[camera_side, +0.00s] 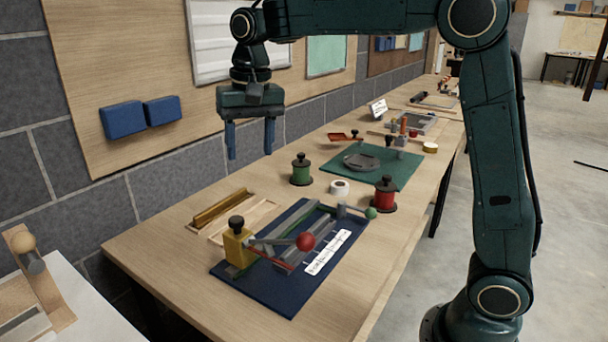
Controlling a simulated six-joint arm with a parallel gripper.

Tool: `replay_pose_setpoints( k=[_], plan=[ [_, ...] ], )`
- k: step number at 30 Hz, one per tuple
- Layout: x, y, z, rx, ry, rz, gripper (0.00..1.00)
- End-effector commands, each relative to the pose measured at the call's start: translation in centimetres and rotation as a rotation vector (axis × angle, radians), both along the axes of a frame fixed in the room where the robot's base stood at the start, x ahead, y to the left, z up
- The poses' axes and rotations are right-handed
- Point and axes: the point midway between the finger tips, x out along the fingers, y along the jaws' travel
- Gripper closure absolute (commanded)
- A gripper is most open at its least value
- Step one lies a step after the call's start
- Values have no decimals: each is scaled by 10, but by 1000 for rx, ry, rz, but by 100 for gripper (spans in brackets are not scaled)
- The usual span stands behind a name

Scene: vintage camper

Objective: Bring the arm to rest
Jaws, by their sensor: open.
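My gripper (250,139) hangs over the back edge of the wooden bench, near the wall, pointing down. Its two blue fingers are apart, with nothing between them. It is well above the bench top and touches nothing. My dark green arm reaches across from the right side of the picture to hold it there.
Below stands a blue board (291,304) with a yellow block (237,248) and red-knobbed lever (305,241). Green (301,170) and red (385,194) spools, a white tape roll (340,187) and a green mat (395,178) lie beyond. Blue boxes (122,120) are on the wall.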

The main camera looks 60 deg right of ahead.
Motion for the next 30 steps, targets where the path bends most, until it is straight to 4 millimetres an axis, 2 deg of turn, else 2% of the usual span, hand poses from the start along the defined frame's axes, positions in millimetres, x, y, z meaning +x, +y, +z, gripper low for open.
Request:
replay_pose_setpoints(
  k=[6, 14, 22, 30],
  plan=[
    [-47, -8, 15, -9, -69, 88, 46],
    [-103, -15, 20, -28, -147, 193, 46],
    [-160, -21, 12, -61, -230, 300, 46],
    [-214, -26, -10, -104, -306, 406, 46]
  ],
)
